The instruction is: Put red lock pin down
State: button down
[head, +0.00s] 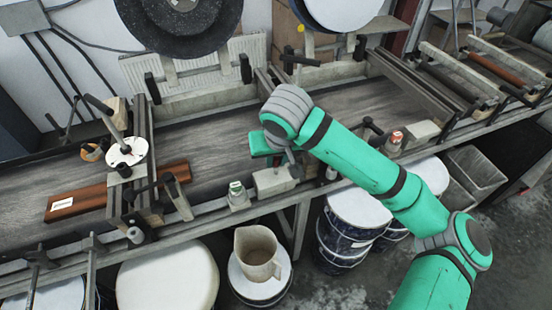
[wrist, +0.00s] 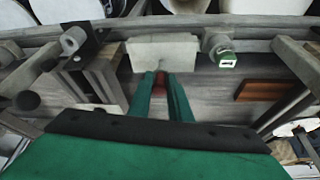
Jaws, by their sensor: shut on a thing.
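My gripper (head: 272,146) hangs over the near part of the dark conveyor belt (head: 215,135) in the head view. In the wrist view its two green fingers (wrist: 161,78) are shut on the red lock pin (wrist: 160,85). Only a small red part of the pin shows between the fingers, and the rest is hidden. The fingertips are close to a pale grey box (wrist: 165,54) on the conveyor's near rail, which the head view also shows (head: 273,181). I cannot tell whether the pin touches anything.
A reddish-brown wooden board (head: 85,202) lies on the belt at the left. A green-capped button unit (head: 237,196) stands on the near rail beside the box. Metal frames and clamps cross the belt. A beige jug (head: 258,262) and buckets (head: 350,235) stand below.

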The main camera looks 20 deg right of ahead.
jog(key=shift+f, duration=0.2)
jog(key=c, duration=1.6)
grip_release()
jog(key=shift+c, duration=0.2)
jog(key=v, duration=1.2)
jog(key=shift+r, duration=0.25)
jog(key=shift+a, duration=0.15)
